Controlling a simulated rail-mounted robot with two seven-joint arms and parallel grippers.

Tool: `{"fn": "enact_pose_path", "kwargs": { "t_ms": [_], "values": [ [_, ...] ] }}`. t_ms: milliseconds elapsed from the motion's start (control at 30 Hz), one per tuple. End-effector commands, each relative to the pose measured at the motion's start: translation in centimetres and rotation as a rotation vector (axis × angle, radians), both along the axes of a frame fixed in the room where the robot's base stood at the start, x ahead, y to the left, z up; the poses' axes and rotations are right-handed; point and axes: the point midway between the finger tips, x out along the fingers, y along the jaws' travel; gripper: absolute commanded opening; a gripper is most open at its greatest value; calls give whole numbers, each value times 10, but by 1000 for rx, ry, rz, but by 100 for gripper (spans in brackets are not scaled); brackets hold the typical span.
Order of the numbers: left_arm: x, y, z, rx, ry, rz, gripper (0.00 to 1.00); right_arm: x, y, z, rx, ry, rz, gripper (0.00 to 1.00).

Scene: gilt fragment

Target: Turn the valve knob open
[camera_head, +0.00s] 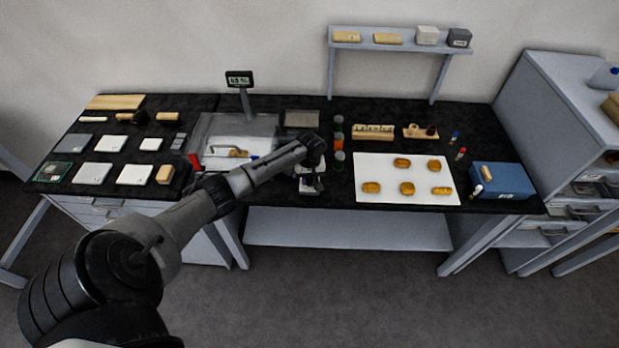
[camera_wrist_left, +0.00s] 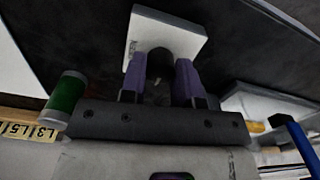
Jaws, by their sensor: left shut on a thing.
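The valve knob (camera_wrist_left: 160,64) is a dark round knob on a pale square block (camera_wrist_left: 150,27), seen in the left wrist view. My left gripper (camera_wrist_left: 161,70) has its two purple fingers on either side of the knob and is shut on it. In the head view the left gripper (camera_head: 311,168) points down over the bench near its front edge, and its wrist hides most of the knob there. How far the knob is turned cannot be told. My right gripper is in neither view.
Green- and orange-capped jars (camera_head: 339,145) stand close to the right of the left gripper. A white board (camera_head: 380,188) with several golden pieces lies further right, beside a blue box (camera_head: 503,180). A clear tray (camera_head: 210,130) and a display on a post (camera_head: 240,80) are to the left.

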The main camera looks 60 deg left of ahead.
Motion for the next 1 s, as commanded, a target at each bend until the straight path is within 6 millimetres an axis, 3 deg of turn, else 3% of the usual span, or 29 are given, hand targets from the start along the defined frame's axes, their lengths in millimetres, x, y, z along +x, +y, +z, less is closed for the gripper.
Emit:
{"fn": "enact_pose_path", "kwargs": {
  "t_ms": [500, 1000],
  "values": [
    [0, -1, 3, -1, 3, -386, 6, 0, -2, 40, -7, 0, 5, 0],
    [0, -1, 1, -1, 1, -861, 6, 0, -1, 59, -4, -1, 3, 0]
  ]
}}
